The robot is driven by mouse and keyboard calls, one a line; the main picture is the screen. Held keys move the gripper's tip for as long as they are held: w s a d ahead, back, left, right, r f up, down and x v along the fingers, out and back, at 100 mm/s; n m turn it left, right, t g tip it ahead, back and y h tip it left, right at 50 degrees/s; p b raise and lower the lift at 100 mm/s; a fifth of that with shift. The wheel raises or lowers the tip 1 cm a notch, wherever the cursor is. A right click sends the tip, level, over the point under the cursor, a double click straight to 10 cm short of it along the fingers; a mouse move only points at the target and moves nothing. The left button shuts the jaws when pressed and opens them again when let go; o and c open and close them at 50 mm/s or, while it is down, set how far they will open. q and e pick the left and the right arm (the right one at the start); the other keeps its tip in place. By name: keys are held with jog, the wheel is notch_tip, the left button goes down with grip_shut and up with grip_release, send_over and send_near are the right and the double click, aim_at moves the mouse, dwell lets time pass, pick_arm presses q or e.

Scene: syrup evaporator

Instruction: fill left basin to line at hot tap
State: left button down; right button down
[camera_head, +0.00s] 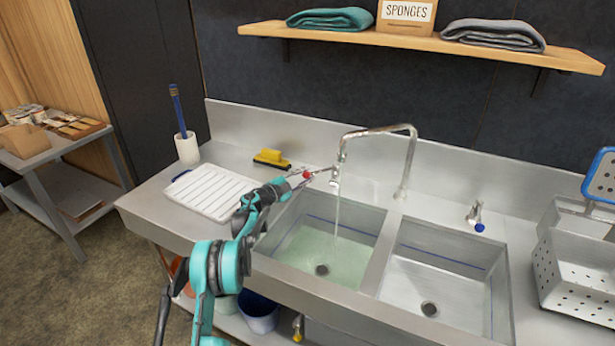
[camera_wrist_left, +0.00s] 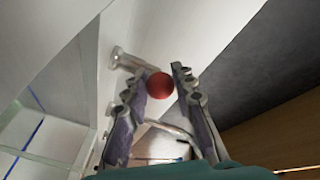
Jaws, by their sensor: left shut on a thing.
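My left gripper (camera_head: 306,176) is at the hot tap's red knob (camera_head: 307,174), behind the left basin. In the left wrist view the red knob (camera_wrist_left: 159,86) sits between the fingers of the left gripper (camera_wrist_left: 155,79), which is shut on it. A thin stream of water falls from the curved spout (camera_head: 385,130) into the left basin (camera_head: 289,217). Shallow greenish water (camera_head: 318,250) covers the basin's floor and its drain shows through. The water surface lies below the blue line (camera_head: 342,226) on the basin wall. My right gripper is not in view.
The right basin (camera_head: 440,270) looks empty. A blue-knobbed tap (camera_head: 476,216) stands behind it. A white drainboard (camera_head: 210,192) and a yellow sponge (camera_head: 271,158) lie to the left. A perforated metal basket (camera_head: 575,270) stands at the right. A shelf (camera_head: 420,43) hangs above.

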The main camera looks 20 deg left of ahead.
pick_arm(q)
jog(key=c, duration=1.2)
grip_release()
jog(key=v, duration=1.2)
